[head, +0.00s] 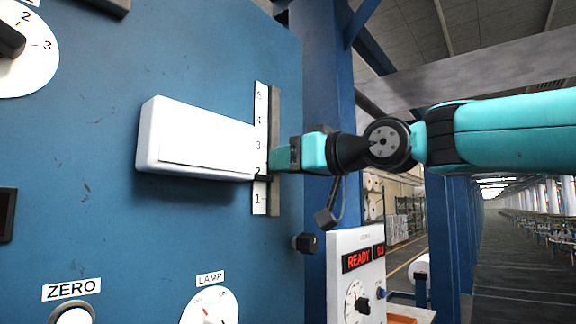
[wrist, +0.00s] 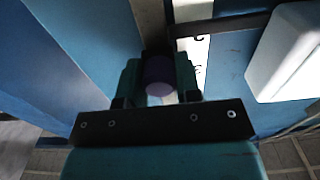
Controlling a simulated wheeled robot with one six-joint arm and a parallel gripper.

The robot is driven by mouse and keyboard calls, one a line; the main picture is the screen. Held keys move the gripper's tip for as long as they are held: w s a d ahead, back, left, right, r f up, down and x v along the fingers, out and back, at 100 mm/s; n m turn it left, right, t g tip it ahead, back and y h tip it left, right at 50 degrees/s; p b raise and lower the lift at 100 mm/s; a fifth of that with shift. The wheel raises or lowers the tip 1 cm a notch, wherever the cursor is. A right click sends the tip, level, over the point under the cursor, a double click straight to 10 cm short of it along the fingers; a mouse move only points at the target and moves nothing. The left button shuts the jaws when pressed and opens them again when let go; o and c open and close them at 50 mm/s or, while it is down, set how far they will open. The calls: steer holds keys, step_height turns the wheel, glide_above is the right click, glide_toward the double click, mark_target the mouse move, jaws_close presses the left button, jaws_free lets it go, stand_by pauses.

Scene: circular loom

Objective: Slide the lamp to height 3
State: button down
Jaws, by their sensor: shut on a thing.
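The lamp (head: 205,142) is a long white box on the blue panel. Its right end lies by a white height scale (head: 261,100) marked 1 to 5. A dark pointer edge crosses the scale near the 2, slightly below the numeral. The lamp also shows at the right of the wrist view (wrist: 288,52). My gripper (head: 277,158) is at the slide rail (head: 275,110), right of the scale. In the wrist view, its fingers are shut on a dark purple round knob (wrist: 159,75). The knob is hidden in the head view.
A blue post (head: 325,80) stands just right of the panel, behind my gripper. Below are a black knob (head: 305,242), a LAMP dial (head: 210,308) and a white control box reading READY (head: 345,290). A ZERO button (head: 75,316) is at lower left.

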mark_target(276, 146)
step_height(276, 146, up, 3)
steer(key=shift+r+p, duration=0.1)
steer(key=shift+p, duration=0.5)
steer(key=c, duration=0.8)
jaws_free()
steer(key=shift+f, duration=0.2)
steer(key=b+v, duration=0.7)
steer(key=v, duration=1)
steer(key=shift+d, duration=0.2)
steer(key=shift+s, duration=0.15)
